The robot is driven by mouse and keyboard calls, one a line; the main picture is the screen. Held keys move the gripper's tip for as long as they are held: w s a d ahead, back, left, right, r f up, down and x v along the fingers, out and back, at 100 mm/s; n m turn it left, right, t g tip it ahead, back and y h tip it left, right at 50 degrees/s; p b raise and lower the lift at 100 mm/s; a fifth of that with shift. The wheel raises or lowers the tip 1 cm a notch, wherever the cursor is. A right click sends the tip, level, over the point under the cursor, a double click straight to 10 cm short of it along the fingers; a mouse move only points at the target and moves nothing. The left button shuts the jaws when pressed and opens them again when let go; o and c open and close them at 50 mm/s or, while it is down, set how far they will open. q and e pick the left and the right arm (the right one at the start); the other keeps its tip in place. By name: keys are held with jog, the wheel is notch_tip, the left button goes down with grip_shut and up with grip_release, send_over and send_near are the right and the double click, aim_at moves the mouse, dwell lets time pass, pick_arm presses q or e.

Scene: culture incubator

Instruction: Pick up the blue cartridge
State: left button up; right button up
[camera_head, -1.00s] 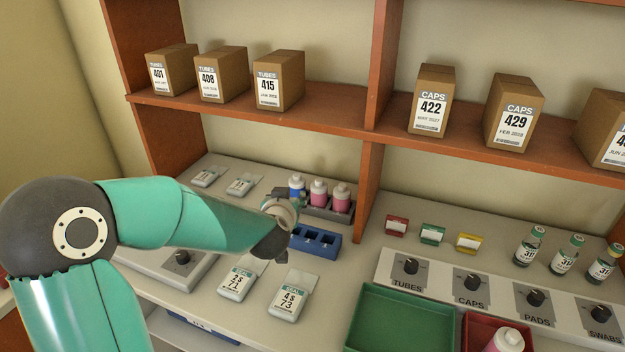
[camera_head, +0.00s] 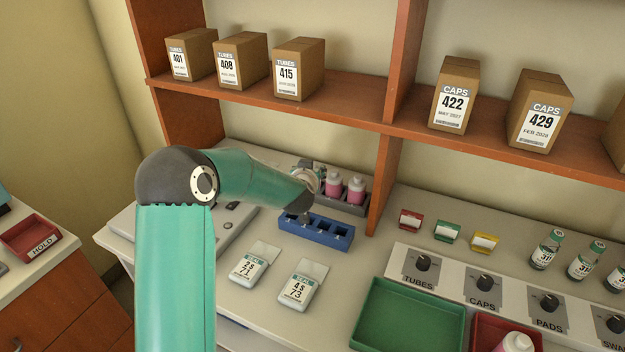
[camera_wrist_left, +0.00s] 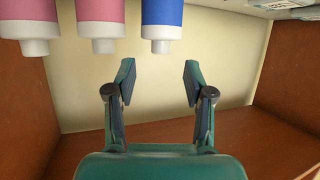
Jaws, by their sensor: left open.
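The blue cartridge (camera_wrist_left: 162,18) has a white cap and shows at the top of the left wrist view, which looks upside down. Two pink cartridges (camera_wrist_left: 102,22) stand beside it. In the head view the pink pair (camera_head: 334,186) stands in a grey rack (camera_head: 349,207), and the blue cartridge is hidden behind my left wrist. My left gripper (camera_wrist_left: 158,82) is open with nothing between its fingers. In the wrist view its fingertips lie just beyond the blue cartridge's cap, apart from it. My right gripper is not in view.
A blue block with empty slots (camera_head: 300,228) sits in front of the rack. White packets (camera_head: 249,265) lie nearer the front. A wooden divider (camera_head: 385,175) rises right of the rack, below a shelf (camera_head: 340,112) with boxes. A green tray (camera_head: 405,318) is at front right.

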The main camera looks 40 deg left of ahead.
pick_arm(q)
jog(key=p+x, duration=0.1)
jog(key=x, duration=0.4)
jog(key=shift+s, duration=0.1)
jog(key=shift+c, duration=0.3)
jog(key=shift+d, duration=0.1)
grip_shut()
